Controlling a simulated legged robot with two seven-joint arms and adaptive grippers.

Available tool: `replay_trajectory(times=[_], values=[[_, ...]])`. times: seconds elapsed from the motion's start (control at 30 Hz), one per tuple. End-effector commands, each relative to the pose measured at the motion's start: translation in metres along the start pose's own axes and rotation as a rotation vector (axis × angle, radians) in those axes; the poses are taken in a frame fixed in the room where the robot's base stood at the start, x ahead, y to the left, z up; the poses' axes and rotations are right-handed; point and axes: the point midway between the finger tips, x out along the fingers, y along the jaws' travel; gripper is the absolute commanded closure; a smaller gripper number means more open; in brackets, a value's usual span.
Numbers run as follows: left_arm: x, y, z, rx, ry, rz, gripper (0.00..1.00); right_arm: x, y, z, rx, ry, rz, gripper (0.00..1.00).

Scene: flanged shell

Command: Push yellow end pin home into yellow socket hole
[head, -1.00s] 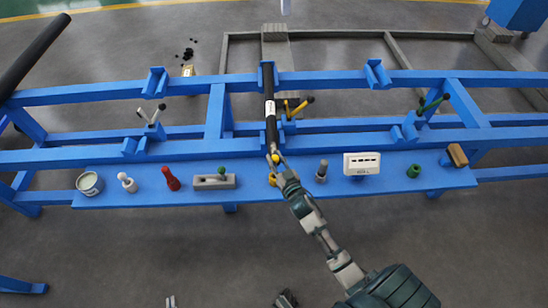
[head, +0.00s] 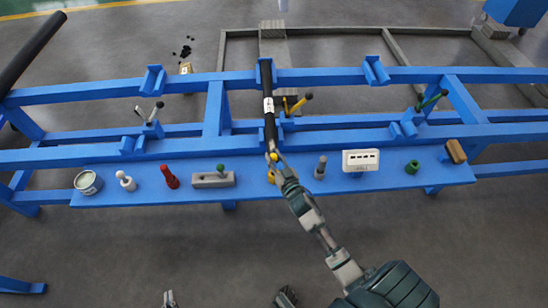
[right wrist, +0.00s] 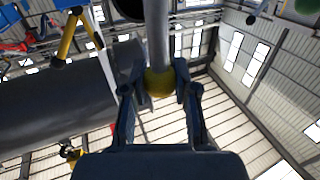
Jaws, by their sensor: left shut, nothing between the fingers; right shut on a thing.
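My right gripper (head: 274,159) is at the near end of a black tube (head: 269,128). In the right wrist view, the right gripper (right wrist: 160,88) is shut on the yellow end pin (right wrist: 158,82), a yellow knob with a grey shaft rising from it. In the head view the pin shows only as a small yellow spot (head: 272,156). The yellow socket hole cannot be made out, so I cannot tell how deep the pin sits. My left gripper (head: 170,299) is shut and empty at the bottom edge, away from the bench.

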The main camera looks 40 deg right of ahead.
Motion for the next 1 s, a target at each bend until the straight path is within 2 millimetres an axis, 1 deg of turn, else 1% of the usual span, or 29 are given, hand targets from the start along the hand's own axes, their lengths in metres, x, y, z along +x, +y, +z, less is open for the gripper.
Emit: replay_trajectory(times=[0.1,0.57,0.83,1.0], values=[[-0.0010,0.0000,-0.0033,0.000,0.003,0.000,1.00,-0.0003,-0.0002,-0.0016,-0.002,0.003,0.000,1.00],[-0.0016,0.0009,-0.0007,0.001,-0.003,0.002,1.00,-0.0004,-0.0001,-0.0007,-0.003,0.002,0.000,1.00],[-0.0042,0.0008,-0.0072,0.002,0.005,0.001,1.00,-0.0002,-0.0002,-0.0015,-0.001,0.002,0.000,1.00],[-0.0039,0.0006,-0.0071,0.002,0.005,0.001,1.00,-0.0003,-0.0002,-0.0005,-0.002,0.001,0.000,1.00]])
